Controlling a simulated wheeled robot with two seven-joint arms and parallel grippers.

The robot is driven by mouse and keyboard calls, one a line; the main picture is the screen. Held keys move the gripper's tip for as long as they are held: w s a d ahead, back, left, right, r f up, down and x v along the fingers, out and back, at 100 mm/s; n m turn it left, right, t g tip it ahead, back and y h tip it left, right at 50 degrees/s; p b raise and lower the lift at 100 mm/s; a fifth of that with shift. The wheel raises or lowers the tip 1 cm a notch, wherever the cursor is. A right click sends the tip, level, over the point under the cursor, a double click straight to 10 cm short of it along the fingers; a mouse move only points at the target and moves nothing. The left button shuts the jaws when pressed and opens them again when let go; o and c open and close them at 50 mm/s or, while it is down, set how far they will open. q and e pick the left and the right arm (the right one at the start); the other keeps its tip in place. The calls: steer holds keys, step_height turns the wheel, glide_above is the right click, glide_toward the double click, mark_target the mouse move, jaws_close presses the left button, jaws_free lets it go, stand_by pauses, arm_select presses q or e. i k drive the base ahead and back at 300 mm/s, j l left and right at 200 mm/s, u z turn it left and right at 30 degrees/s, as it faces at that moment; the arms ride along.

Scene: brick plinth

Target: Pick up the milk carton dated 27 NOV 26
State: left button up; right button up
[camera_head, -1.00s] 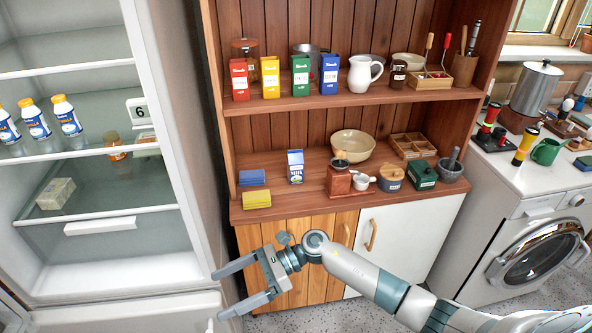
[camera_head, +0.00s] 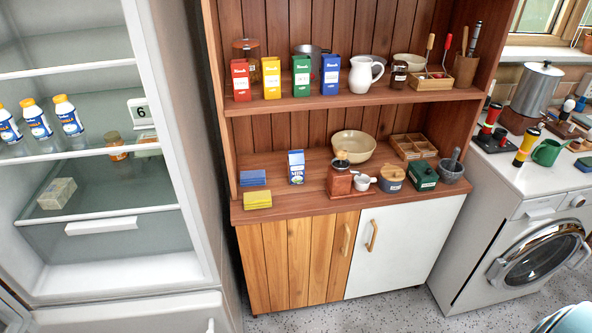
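A small blue and white milk carton (camera_head: 296,167) stands upright on the wooden counter of the cabinet. No date can be read on it from here. Several white and blue bottles with orange caps, such as this bottle (camera_head: 67,116), stand on a shelf of the open fridge (camera_head: 100,240) at the left. Neither of my grippers shows now. Only a bit of a pale blue rounded part shows at the bottom right corner.
Blue sponges (camera_head: 252,178) and yellow sponges (camera_head: 257,199) lie left of the carton. A coffee grinder (camera_head: 340,182), a beige bowl (camera_head: 353,145) and a wooden divided tray (camera_head: 413,146) stand to its right. Colored boxes (camera_head: 301,76) and a white jug (camera_head: 366,74) fill the shelf above.

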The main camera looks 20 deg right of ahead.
mark_target(295, 160)
steer(key=i+l, duration=0.15)
steer(key=l, duration=0.2)
steer(key=i+l, duration=0.1)
steer(key=l, duration=0.3)
steer(key=i+l, duration=0.15)
steer(key=l, duration=0.2)
steer(key=i+l+u, duration=0.1)
steer(key=l, duration=0.3)
steer(key=i+l, duration=0.15)
steer(key=l, duration=0.2)
steer(key=i+l, duration=0.1)
steer(key=l, duration=0.3)
